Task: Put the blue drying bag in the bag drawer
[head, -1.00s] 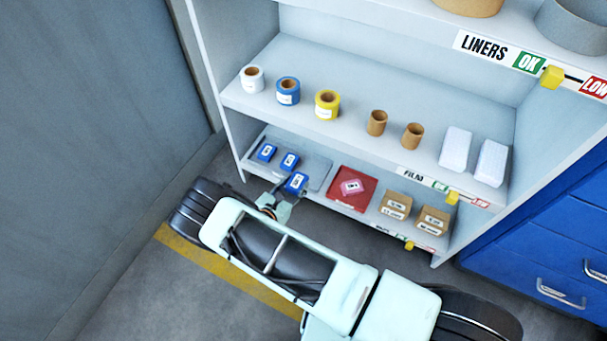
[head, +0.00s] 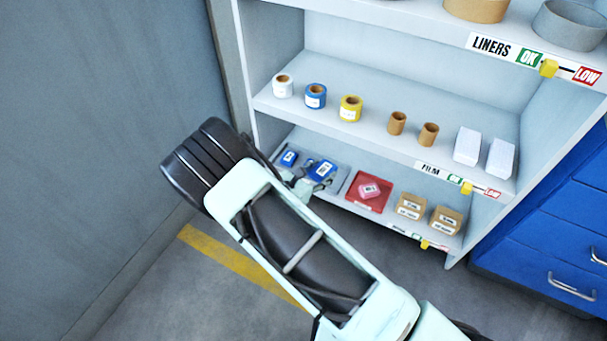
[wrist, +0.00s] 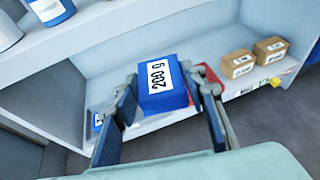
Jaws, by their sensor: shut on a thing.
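My gripper (wrist: 166,95) is shut on a blue drying bag (wrist: 160,72) with a white label reading "200 g". In the head view the held bag (head: 323,168) is at the bottom shelf, with my gripper (head: 308,180) partly hidden by my arm. Another blue bag (head: 288,158) lies to its left on a grey tray (head: 312,150). The blue drawer cabinet (head: 545,235) stands right of the shelf. Its visible drawers look shut, and I cannot tell which one is the bag drawer.
A red tray (head: 378,201) with a pink item and small brown boxes (head: 411,206) share the bottom shelf. The shelf above (head: 375,138) carries tape rolls, brown cores and white packs. A grey wall (head: 100,120) is close on the left. Floor is free in front of the cabinet.

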